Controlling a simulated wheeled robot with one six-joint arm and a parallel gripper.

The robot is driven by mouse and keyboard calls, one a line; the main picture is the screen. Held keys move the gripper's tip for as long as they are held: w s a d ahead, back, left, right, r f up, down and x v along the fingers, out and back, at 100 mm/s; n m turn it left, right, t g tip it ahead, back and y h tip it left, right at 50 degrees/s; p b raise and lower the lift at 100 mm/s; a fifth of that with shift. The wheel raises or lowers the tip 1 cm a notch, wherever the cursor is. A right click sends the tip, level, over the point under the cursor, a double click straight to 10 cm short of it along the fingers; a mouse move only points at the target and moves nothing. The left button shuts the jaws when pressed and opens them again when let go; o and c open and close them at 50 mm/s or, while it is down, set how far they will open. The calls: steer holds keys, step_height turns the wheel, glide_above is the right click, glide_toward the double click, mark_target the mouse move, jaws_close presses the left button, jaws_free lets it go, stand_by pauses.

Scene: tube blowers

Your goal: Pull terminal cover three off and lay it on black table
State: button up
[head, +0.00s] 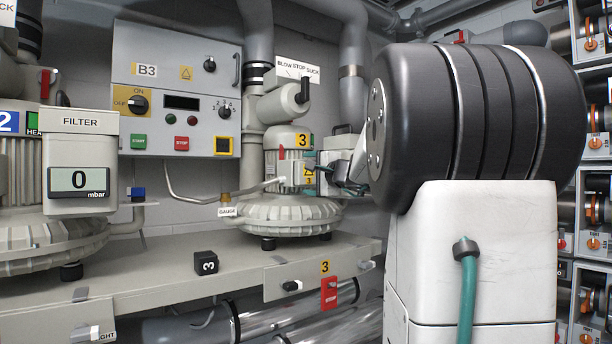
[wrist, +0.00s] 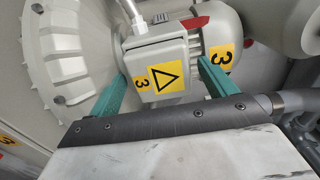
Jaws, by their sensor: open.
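Terminal cover three (wrist: 157,55) is a light grey box with a yellow warning-triangle label marked 3, still on the side of blower three's motor (wrist: 231,28). My gripper (wrist: 161,76) is open, with one green finger on each side of the cover. I cannot tell whether the fingers touch it. In the head view, blower three (head: 288,212) stands on the grey bench, and my gripper (head: 327,178) is at the right side of its motor, partly hidden by my arm. No black table shows in either view.
A metal pipe (head: 205,197) runs close to the cover's left, with a GAUGE tag (head: 228,211) below. A red stop switch (head: 329,293) is on the bench front. The B3 panel (head: 180,90) is behind.

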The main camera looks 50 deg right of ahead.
steer(key=c, duration=1.3)
steer(key=shift+v, duration=3)
steer(key=shift+a, duration=0.1)
